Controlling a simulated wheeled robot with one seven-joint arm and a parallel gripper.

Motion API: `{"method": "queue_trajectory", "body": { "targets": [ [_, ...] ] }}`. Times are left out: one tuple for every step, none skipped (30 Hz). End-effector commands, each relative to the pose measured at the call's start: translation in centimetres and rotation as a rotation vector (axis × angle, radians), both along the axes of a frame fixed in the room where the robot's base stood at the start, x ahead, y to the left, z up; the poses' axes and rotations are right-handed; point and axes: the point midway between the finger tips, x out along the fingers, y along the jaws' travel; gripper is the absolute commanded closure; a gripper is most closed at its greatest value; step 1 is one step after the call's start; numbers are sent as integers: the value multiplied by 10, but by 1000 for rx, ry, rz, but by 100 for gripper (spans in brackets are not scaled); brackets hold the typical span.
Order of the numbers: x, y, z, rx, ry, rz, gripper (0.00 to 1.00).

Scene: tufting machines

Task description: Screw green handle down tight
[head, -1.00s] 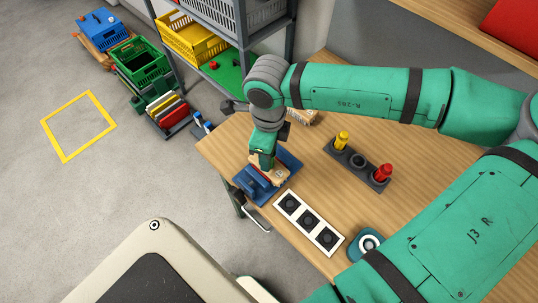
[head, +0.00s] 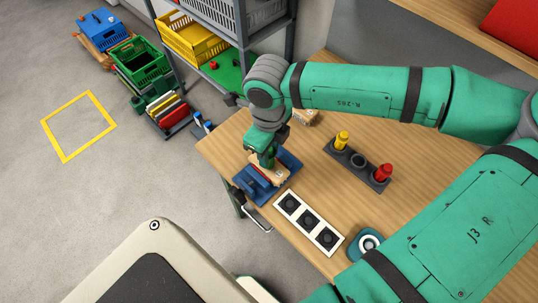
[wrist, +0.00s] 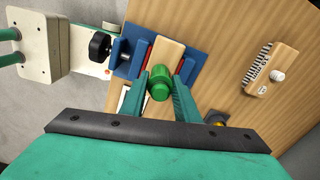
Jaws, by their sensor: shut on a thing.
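In the wrist view the green handle (wrist: 162,85) stands between the two fingers of my gripper (wrist: 163,78), which is shut on it. The handle is over a pale wooden block (wrist: 166,54) set in a blue fixture (wrist: 202,62). In the head view my gripper (head: 264,160) is over the wooden block (head: 270,178) and the blue fixture (head: 288,163) at the table's left corner. The gripper hides the handle there. The thread under the handle is hidden, so how far down it sits cannot be told.
A black holder (head: 357,161) with a yellow peg (head: 341,140), a red peg (head: 383,173) and an empty middle place stands to the right. A white panel with three black squares (head: 308,222) lies in front. A wooden brush (wrist: 272,70) lies on the table (head: 235,140).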

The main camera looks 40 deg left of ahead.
Motion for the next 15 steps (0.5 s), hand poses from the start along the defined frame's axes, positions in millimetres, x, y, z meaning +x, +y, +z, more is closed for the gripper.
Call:
{"method": "queue_trajectory", "body": {
  "targets": [
    [0, 0, 0, -1, 0, -51, 91],
    [0, 0, 0, -1, 0, -86, 91],
    [0, 0, 0, -1, 0, -132, 91],
    [0, 0, -1, 0, 0, -166, 91],
    [0, 0, -1, 0, 0, -200, 91],
    [0, 0, -1, 0, 1, -246, 91],
    [0, 0, -1, 0, 1, -281, 91],
    [0, 0, -1, 0, 1, -315, 91],
    [0, 0, -1, 0, 1, -360, 91],
    [0, 0, -1, 0, 1, -394, 91],
    [0, 0, -1, 0, 1, -428, 91],
    [0, 0, -1, 0, 1, -475, 91],
    [0, 0, -2, 0, 1, -509, 91],
    [0, 0, -2, 0, 1, -543, 91],
    [0, 0, -2, -1, 1, -589, 91]
  ]
}}
